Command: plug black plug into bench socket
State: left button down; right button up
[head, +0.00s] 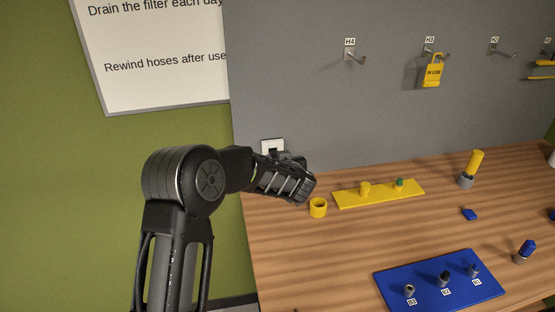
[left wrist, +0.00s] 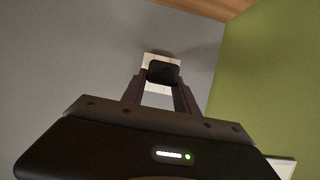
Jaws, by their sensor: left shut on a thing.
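The bench socket (head: 267,143) is a white plate on the grey back wall, just above the left end of the bench; it also shows in the left wrist view (left wrist: 148,58). The black plug (left wrist: 163,72) is between the fingertips of my left gripper (left wrist: 160,82), in front of the white plate and overlapping it. My left gripper is shut on the plug and faces the wall. In the head view my wrist hides most of the fingers and the plate's lower part. I cannot tell whether the plug is inside the socket or just before it. My right gripper is not in view.
On the bench (head: 300,255) are a yellow ring (head: 318,208), a yellow strip (head: 380,197) with two pegs, a blue board (head: 400,275) with labelled posts, and a yellow-topped cylinder (head: 475,162). A yellow padlock (head: 432,75) hangs from a wall hook.

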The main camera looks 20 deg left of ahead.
pick_arm(q)
jog(key=shift+w+a, duration=0.1)
jog(key=shift+a, duration=0.05)
jog(key=shift+w+a, duration=0.65)
jog(key=shift+w, duration=0.25)
jog(key=shift+w, duration=0.1)
dwell(0.6)
dwell(0.3)
jog(key=c, duration=0.9)
grip_release()
jog(key=shift+o, duration=0.2)
jog(key=shift+s+d, duration=0.1)
jog(key=shift+s, duration=0.1)
jog(key=s+d, duration=0.4)
jog(key=s, duration=0.1)
jog(key=shift+s, duration=0.2)
